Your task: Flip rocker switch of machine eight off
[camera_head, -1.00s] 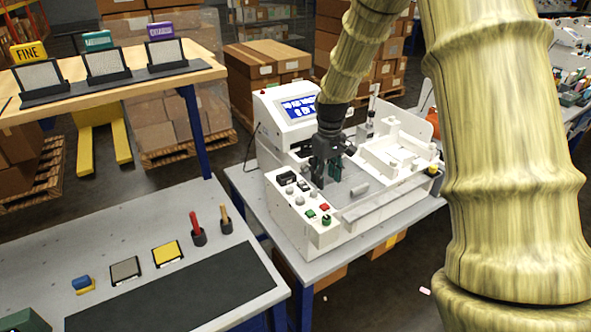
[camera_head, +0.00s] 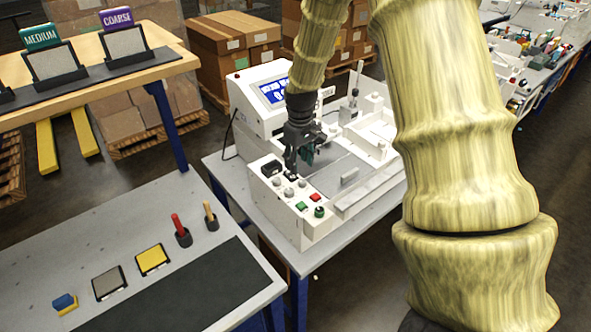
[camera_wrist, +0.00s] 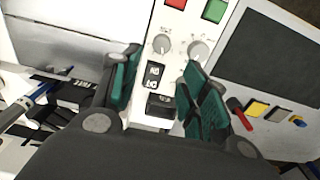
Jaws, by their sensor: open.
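The white pen plotter machine (camera_head: 252,118) with a blue screen stands on a grey table. Its number cannot be read. On its front panel, a black rocker switch with white marks (camera_wrist: 155,77) shows in the wrist view, beside a second black part (camera_wrist: 160,104). A black block (camera_head: 269,168) shows on the panel in the head view. My gripper (camera_head: 299,168) is over the panel, just right of that block. In the wrist view my gripper (camera_wrist: 165,92) is open, its green-padded fingers on either side of the rocker, with nothing held. Contact cannot be told.
Two grey dials (camera_wrist: 163,44), a red button (camera_head: 315,197) and a green button (camera_head: 301,206) sit close by on the panel. A pen carriage (camera_head: 350,108) stands behind my gripper. A grey bench (camera_head: 150,215) with pads and tools is at left.

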